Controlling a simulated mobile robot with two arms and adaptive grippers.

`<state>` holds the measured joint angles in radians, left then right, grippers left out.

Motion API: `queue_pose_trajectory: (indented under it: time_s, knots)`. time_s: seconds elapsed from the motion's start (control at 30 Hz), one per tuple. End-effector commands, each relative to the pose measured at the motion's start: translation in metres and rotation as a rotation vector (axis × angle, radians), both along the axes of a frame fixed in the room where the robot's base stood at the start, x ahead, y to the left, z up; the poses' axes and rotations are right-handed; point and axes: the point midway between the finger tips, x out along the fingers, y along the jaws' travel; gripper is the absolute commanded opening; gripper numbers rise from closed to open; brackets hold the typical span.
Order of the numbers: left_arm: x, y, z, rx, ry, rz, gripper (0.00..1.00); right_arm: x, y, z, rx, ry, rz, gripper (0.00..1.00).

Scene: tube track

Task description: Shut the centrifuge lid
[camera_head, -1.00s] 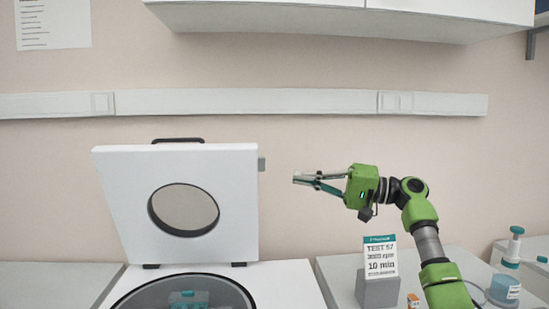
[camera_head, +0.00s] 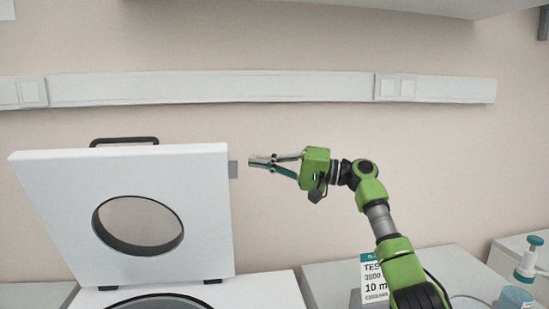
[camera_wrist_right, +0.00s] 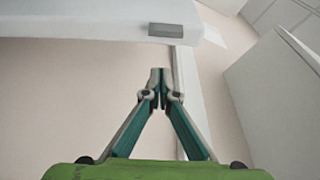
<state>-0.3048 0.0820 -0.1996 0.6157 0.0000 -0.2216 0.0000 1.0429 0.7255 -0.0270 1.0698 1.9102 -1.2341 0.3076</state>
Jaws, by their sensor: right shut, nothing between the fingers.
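The centrifuge lid (camera_head: 195,225) stands open and nearly upright at the left of the head view. It is white, with a round window (camera_head: 138,222), a dark handle (camera_head: 124,141) on its top edge and a small grey tab (camera_head: 233,169) on its right edge. The lid and the tab (camera_wrist_right: 165,30) also show at the top of the right wrist view. The centrifuge body (camera_head: 262,290) is below, with its bowl partly cut off. My right gripper (camera_head: 250,161) is shut and empty, just right of the tab, level with the lid's upper part. My left gripper is not in view.
A white label card (camera_head: 374,279) stands on the bench right of the centrifuge. A wall rail (camera_head: 220,86) and an overhead cabinet (camera_head: 380,5) are behind.

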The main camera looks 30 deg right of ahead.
Motion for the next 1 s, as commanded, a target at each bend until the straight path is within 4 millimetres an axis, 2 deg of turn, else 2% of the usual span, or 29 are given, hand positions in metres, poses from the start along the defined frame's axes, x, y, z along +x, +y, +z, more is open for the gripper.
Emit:
queue_pose_trajectory:
  time_s: [0.03,0.17,0.23,0.5,1.0]
  knots:
    - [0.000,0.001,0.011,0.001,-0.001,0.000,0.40,0.007,0.010,0.006,0.001,0.001,0.003,0.00]
    - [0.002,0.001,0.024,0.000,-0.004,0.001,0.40,0.026,0.032,0.009,0.001,0.003,0.003,0.00]
    - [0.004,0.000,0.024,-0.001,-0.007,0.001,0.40,0.018,0.031,0.000,-0.004,0.004,-0.003,0.00]
    - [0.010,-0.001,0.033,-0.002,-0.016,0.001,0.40,-0.004,0.040,-0.007,-0.001,0.002,-0.003,0.00]
    - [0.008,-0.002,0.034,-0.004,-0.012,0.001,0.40,-0.010,0.043,-0.010,0.001,0.002,-0.001,0.00]
